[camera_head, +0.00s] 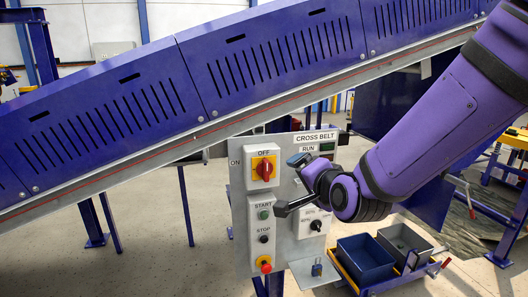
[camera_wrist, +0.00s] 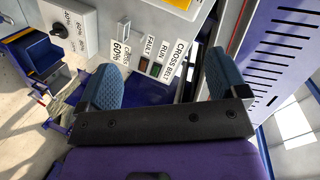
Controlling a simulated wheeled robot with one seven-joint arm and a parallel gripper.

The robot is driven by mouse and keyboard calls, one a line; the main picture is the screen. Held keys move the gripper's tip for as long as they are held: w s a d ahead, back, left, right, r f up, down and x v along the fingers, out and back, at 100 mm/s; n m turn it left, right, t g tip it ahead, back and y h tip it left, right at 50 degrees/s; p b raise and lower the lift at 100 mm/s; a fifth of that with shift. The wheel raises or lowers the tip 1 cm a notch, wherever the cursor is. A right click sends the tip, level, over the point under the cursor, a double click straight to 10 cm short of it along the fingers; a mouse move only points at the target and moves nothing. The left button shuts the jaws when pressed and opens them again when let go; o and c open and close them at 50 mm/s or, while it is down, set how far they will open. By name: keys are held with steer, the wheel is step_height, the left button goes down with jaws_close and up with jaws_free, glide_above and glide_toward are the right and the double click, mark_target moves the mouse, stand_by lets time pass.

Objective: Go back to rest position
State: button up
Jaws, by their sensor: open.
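My gripper (camera_head: 289,185) is open in front of the grey CROSS BELT control panel (camera_head: 240,215) in the head view. Its two blue-padded fingers are spread, with nothing between them, and also show in the wrist view (camera_wrist: 160,80). My purple arm reaches in from the upper right. The gripper covers part of the panel's right half. The wrist view shows the panel's labels and run and fault lamps beyond the fingers. I cannot tell the exact gap between fingers and panel.
The panel has a red rotary switch (camera_head: 265,169), a green start button (camera_head: 264,215), a black stop button (camera_head: 264,239), a red emergency button (camera_head: 265,264) and a black knob (camera_head: 316,225). A padlock (camera_head: 317,269) is on its ledge. A blue bin (camera_head: 366,260) stands right; the blue conveyor (camera_head: 110,120) slopes behind.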

steer(key=s+d+r+n+g+h, duration=0.2)
steer(key=s+d+r+n+g, duration=0.1)
steer(key=s+d, duration=0.7)
steer(key=s+d+r+n+g+h, duration=0.2)
steer(key=s+d+r+n+g, duration=0.2)
steer(key=s+d, duration=0.6)
steer(key=s+n+g, duration=0.1)
steer(key=s+n, duration=0.1)
steer(key=s, duration=0.2)
steer(key=shift+d+r+g+h, duration=0.25)
steer(key=shift+d+g+h, duration=0.05)
steer(key=shift+d, duration=0.05)
